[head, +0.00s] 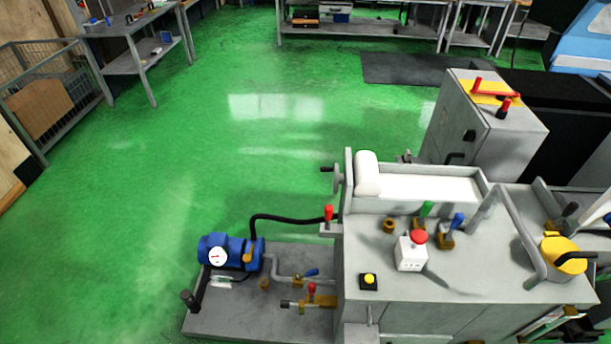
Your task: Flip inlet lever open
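No lever is labelled as the inlet lever, so I cannot tell which one it is. On the low grey plate beside the machine, a blue-handled valve (311,272) sits on a grey pipe. A red-handled valve (311,289) with brass fittings is just in front of it. A red-knobbed lever (328,213) stands upright at the machine's left edge. A green-handled valve (426,210) and another blue-handled valve (457,222) stand on the machine top. Neither of my grippers is in view.
A blue pump (230,251) with a white gauge and a black hose stands on the plate. A red emergency button (419,237) on a white box and a yellow button (369,279) are on the machine top. Green floor (170,190) to the left is clear.

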